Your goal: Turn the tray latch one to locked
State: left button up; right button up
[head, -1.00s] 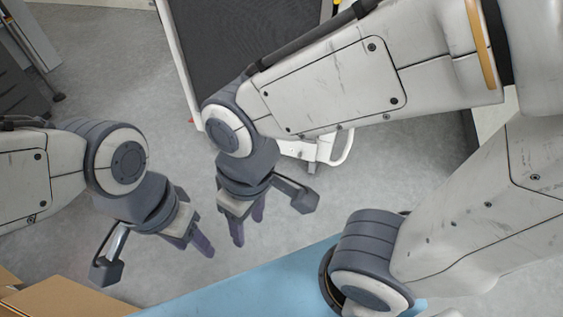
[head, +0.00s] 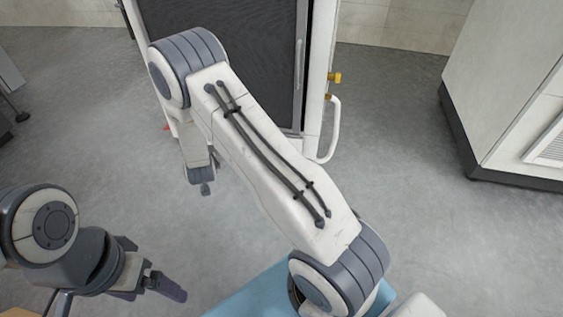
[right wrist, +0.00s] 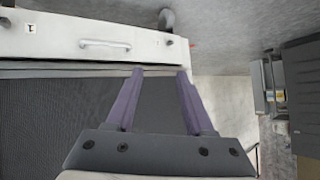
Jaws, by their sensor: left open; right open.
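A white-framed unit with a dark mesh panel (head: 225,50) stands ahead in the head view. Two yellow fittings (head: 334,77) sit on its right upright; I cannot tell whether either is tray latch one. The right wrist view shows a white rail (right wrist: 70,45) with a handle (right wrist: 105,43), a small dark knob (right wrist: 168,42) and a small label (right wrist: 30,28). My right gripper (right wrist: 160,75) is open and empty, its fingers pointing at the rail over the dark mesh. My left gripper (head: 160,288) is open and empty at lower left, away from the unit.
A white cabinet (head: 515,90) with a dark base stands at the right. A curved white handle (head: 332,130) juts from the unit's right side. A blue surface (head: 245,295) lies at the bottom. Grey floor (head: 420,240) is clear between unit and cabinet.

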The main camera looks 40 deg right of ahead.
jog(key=s+d+f+m+h+b, duration=0.1)
jog(key=d+f+m+h+b, duration=0.3)
jog(key=d+f, duration=0.7)
jog(key=s+d+f+t+h+b, duration=0.1)
jog(key=s+d+f+h, duration=0.55)
jog(key=s+d, duration=0.35)
pick_arm(q)
notch_tip(320, 180, down, 12)
jog(key=b, duration=0.6)
pick_arm(e)
jog(key=x, duration=1.1)
jog(key=shift+d+r+m, duration=0.3)
jog(key=shift+d+r, duration=0.2)
jog(key=shift+s, duration=0.1)
grip_shut()
